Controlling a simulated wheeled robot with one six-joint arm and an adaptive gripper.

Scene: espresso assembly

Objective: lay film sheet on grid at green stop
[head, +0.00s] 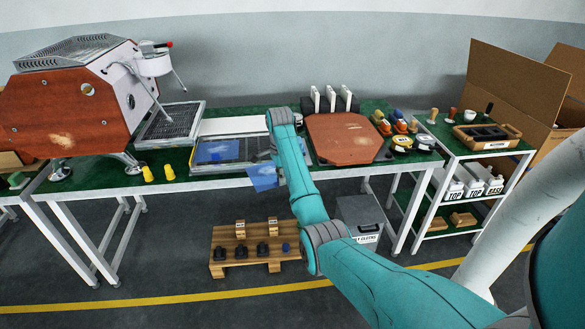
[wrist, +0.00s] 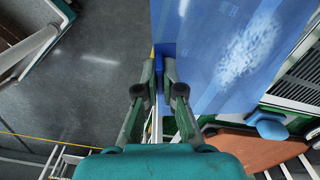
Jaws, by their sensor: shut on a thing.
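My gripper (wrist: 165,78) is shut on the edge of a blue film sheet (wrist: 215,40), at a darker blue tab (wrist: 164,55). The sheet fills the upper right of the wrist view, with a pale glare patch. In the head view the held sheet (head: 263,177) hangs tilted at the table's front edge, beside my arm, which hides my fingers. The grid (head: 235,152) lies in a shallow frame behind it on the table. A blue patch (head: 212,150) shows over the grid's left part. I cannot make out the green stop against the green tabletop.
The espresso machine (head: 75,90) and a drip tray (head: 170,122) stand left. A brown panel (head: 343,138) lies right of my arm, with knobs and tape rolls (head: 402,143) beyond. Yellow pieces (head: 147,173) stand at the front. A wooden rack (head: 255,250) is on the floor below.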

